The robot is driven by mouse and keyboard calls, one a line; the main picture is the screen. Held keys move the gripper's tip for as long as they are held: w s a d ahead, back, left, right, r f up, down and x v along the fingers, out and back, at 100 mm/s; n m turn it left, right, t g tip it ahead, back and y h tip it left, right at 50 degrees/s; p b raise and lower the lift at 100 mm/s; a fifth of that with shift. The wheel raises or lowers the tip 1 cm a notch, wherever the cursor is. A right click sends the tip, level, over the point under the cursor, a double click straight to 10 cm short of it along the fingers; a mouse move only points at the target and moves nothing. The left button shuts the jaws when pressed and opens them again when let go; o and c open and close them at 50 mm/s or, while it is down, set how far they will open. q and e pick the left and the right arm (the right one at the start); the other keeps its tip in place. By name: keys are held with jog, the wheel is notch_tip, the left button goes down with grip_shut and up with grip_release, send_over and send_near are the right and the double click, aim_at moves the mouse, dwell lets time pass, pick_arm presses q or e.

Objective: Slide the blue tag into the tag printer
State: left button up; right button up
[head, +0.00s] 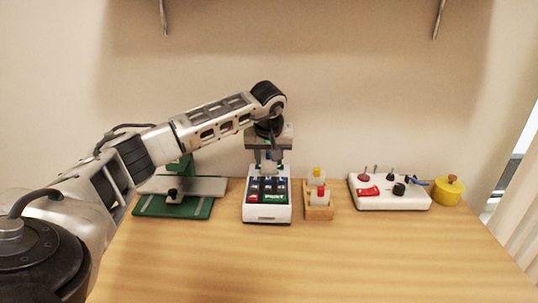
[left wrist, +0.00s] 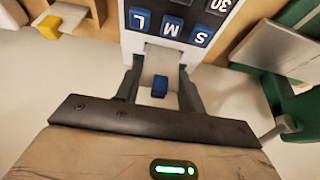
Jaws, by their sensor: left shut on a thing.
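The tag printer (head: 267,212) is a white box on the wooden table, with dark keys and a red and a green key at its front. In the left wrist view its panel (left wrist: 135,47) shows blue keys marked S, M and L. My left gripper (head: 266,168) points down over the printer's back part. It is shut on the blue tag (left wrist: 159,86), which shows as a small blue block on a pale piece between the fingers. The fingers partly hide the tag in the head view, and I cannot tell whether it touches the printer. My right gripper is not in view.
Left of the printer stands a green press (head: 150,207) with a grey plate. On the right are a wooden holder (head: 319,213) with yellow- and red-capped bottles, a white tray (head: 390,204) of small tools, and a yellow pot (head: 449,192). The table's front (head: 330,265) is clear.

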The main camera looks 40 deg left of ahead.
pick_arm(q)
jog(key=shift+f+b, duration=0.5)
jog(key=shift+f, duration=0.55)
jog(key=o, duration=1)
jog(key=v, duration=1.6)
jog(key=shift+p, duration=0.4)
jog(key=shift+a, duration=0.1)
